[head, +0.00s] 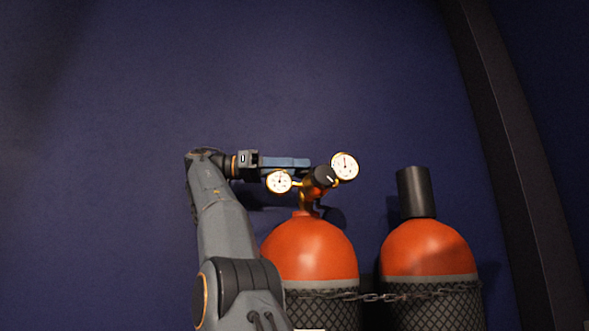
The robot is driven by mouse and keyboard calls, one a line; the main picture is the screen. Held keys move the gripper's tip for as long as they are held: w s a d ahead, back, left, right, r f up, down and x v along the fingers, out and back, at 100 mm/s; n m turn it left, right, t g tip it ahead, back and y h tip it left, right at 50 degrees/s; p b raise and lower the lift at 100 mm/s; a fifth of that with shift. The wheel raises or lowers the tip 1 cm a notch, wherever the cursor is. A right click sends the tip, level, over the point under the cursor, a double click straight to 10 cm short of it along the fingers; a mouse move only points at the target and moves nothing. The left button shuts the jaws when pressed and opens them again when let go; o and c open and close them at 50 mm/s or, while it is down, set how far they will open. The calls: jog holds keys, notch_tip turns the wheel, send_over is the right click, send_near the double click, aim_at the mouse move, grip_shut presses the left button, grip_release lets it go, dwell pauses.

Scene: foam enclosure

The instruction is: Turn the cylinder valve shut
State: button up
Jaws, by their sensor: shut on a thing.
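The left orange cylinder (309,250) stands upright with a brass valve and regulator fitting (306,197) on its top. The fitting carries a black knob (323,178) with a white mark, and two round white gauges, a smaller left one (279,182) and a larger right one (345,166). My gripper (308,164) reaches in level from the left, its blue fingers ending at the black knob at the top of the fitting. It is shut on the valve there; the exact contact is partly hidden by the knob and fitting.
A second orange cylinder (425,250) with a black cap (416,192) stands to the right. A chain (372,296) runs across both cylinders, over dark mesh sleeves. A dark blue foam wall (110,120) is behind, with a dark curved rib (505,140) at right. Space above is clear.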

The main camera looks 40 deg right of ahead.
jog(key=shift+w+d+f, duration=0.1)
jog(key=shift+w+f, duration=0.15)
jog(key=shift+f, duration=0.35)
jog(key=o, duration=1.1)
jog(key=shift+w+d, duration=0.1)
jog(key=shift+c, duration=0.2)
jog(key=shift+r, duration=0.1)
